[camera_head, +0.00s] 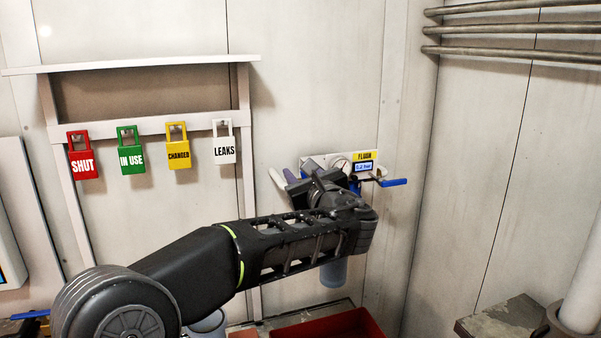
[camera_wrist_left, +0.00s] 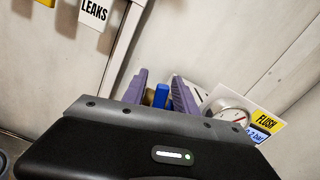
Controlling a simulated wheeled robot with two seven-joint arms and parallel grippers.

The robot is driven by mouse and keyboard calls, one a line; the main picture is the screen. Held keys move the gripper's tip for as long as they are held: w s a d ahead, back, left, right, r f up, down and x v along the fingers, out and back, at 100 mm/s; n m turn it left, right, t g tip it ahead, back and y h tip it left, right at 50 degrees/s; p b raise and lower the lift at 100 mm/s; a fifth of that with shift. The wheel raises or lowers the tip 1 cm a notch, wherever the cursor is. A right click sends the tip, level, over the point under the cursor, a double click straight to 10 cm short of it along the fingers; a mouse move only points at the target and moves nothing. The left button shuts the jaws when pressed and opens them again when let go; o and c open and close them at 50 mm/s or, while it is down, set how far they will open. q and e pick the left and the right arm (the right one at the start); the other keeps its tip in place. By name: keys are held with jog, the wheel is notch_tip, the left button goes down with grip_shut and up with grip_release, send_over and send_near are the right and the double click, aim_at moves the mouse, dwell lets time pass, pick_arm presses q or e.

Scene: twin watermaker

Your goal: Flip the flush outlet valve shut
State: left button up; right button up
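The flush unit is on the back wall, with a white panel, a round gauge (camera_wrist_left: 232,115) and a yellow FLUSH label (camera_head: 364,156) above a small pressure display. A blue lever (camera_head: 394,182) sticks out to the right of the panel, roughly level. My left gripper (camera_head: 284,179) is at the panel's left side, its purple fingers partly showing. In the left wrist view, the fingers are apart with a blue handle part (camera_wrist_left: 161,96) between them; I cannot tell whether they touch it. My left wrist hides most of the valve body. My right gripper is out of view.
A rack on the left holds red (camera_head: 83,162), green (camera_head: 131,155), yellow (camera_head: 178,153) and white (camera_head: 224,148) tags. A blue filter bowl (camera_head: 334,273) hangs below my wrist. A red tray (camera_head: 345,325) lies below. Pipes (camera_head: 520,28) run along the upper right wall.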

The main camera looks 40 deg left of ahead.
pick_arm(q)
jog(key=shift+c, duration=0.4)
grip_shut()
jog(key=m+p, duration=0.1)
jog(key=w+m+p, duration=0.1)
jog(key=p, duration=0.1)
jog(key=shift+d+r+m, duration=0.3)
jog(key=shift+d, duration=0.05)
jog(key=shift+f+m+p, duration=0.15)
jog(key=shift+m+p, duration=0.15)
jog(key=shift+f, duration=0.1)
jog(key=shift+o, duration=0.4)
grip_release()
